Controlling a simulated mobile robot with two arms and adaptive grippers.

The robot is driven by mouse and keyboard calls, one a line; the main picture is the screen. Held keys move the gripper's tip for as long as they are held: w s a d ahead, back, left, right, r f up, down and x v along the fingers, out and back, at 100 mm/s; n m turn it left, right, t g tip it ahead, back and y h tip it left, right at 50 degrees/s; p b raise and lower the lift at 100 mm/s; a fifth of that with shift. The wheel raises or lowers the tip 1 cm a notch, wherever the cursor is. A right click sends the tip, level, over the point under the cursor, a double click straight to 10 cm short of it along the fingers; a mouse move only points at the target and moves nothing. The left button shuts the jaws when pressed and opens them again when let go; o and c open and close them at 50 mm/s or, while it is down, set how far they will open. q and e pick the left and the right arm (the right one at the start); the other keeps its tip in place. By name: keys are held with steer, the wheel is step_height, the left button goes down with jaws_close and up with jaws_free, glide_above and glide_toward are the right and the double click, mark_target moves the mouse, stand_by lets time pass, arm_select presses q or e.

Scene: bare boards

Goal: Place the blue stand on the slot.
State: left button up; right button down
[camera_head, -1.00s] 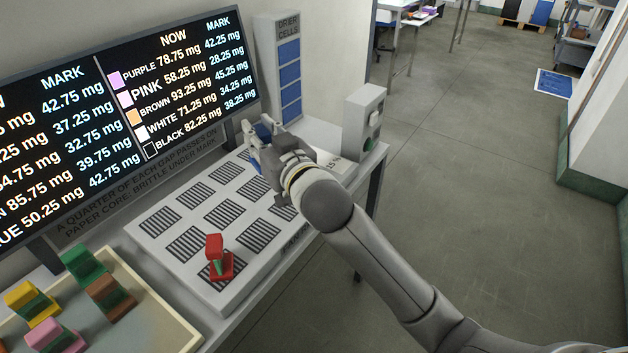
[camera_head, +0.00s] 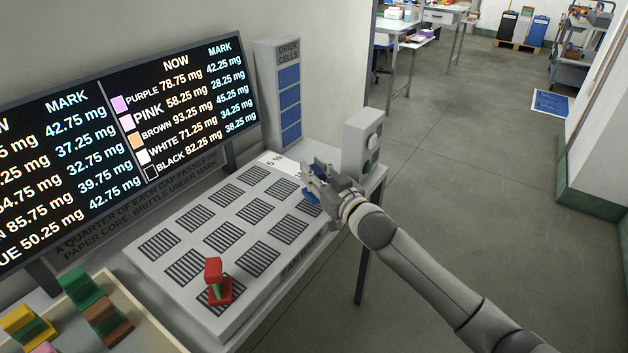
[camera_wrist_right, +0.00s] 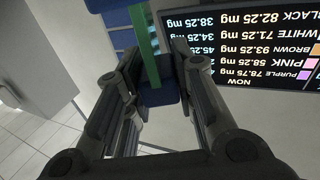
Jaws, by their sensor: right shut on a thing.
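My right gripper (camera_head: 316,178) is over the far right end of the white slotted board (camera_head: 190,292). It is shut on the blue stand (camera_head: 310,197), of which only a bit of blue shows below the fingers. In the wrist view the blue stand (camera_wrist_right: 157,96) sits between the fingers, with a green strip (camera_wrist_right: 146,45) running up from it. The board has rows of dark striped slots (camera_head: 224,236). I cannot tell whether the stand touches the board. My left gripper is not in view.
A red stand (camera_head: 214,280) stands on a near slot. A tray at lower left holds green (camera_head: 82,287), brown (camera_head: 108,318) and yellow (camera_head: 25,326) stands. A grey box (camera_head: 361,146) stands close behind my gripper. A readout screen (camera_head: 180,100) backs the bench.

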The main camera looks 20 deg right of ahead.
steer(key=shift+a+f, duration=0.15)
steer(key=shift+f, duration=0.9)
steer(key=shift+f, duration=0.15)
steer(key=c, duration=1.2)
jaws_free()
steer(key=v, duration=1.2)
steer(key=shift+b, duration=0.3)
